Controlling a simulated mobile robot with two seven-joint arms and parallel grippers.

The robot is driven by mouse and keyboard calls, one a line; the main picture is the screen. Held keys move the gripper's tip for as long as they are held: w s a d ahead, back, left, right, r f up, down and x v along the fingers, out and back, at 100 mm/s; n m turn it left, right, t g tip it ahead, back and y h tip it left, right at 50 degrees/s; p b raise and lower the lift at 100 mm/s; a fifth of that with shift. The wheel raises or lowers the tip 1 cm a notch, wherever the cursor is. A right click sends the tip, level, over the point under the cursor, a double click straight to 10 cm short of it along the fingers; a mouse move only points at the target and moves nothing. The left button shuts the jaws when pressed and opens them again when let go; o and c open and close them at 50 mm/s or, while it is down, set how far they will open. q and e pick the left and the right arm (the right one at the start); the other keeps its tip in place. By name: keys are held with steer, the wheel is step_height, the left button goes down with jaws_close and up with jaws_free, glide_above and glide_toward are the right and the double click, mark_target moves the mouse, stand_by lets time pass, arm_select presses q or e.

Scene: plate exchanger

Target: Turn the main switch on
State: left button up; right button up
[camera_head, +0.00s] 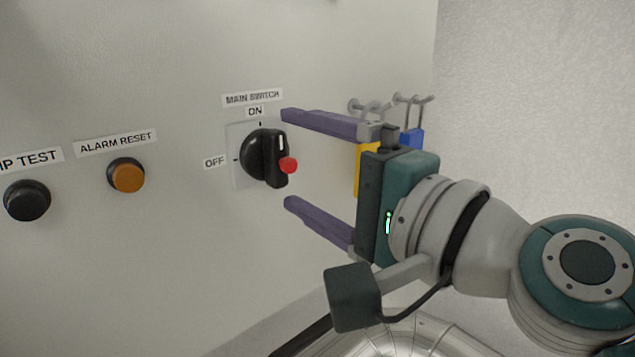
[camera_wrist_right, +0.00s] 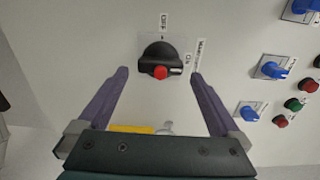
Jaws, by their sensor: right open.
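The main switch (camera_head: 262,152) is a black rotary knob on a pale square plate, with a red button (camera_head: 288,165) on its handle. Its handle stands upright in the head view, with the white mark at the ON end; OFF is labelled at the left. In the right wrist view the main switch (camera_wrist_right: 158,55) lies ahead between the fingers, its white mark towards ON. My right gripper (camera_head: 287,159) is open, one purple finger above and one below the knob, with gaps to it; no contact shows. My left gripper is not in view.
An orange alarm reset button (camera_head: 127,178) and a black test button (camera_head: 27,200) are to the left. Hooks (camera_head: 410,99) carry a blue item (camera_head: 411,138); a yellow item (camera_head: 366,168) shows behind my gripper. Blue knobs (camera_wrist_right: 273,69) are at the wrist view's right.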

steer(key=b+v, duration=0.2)
steer(key=v, duration=0.6)
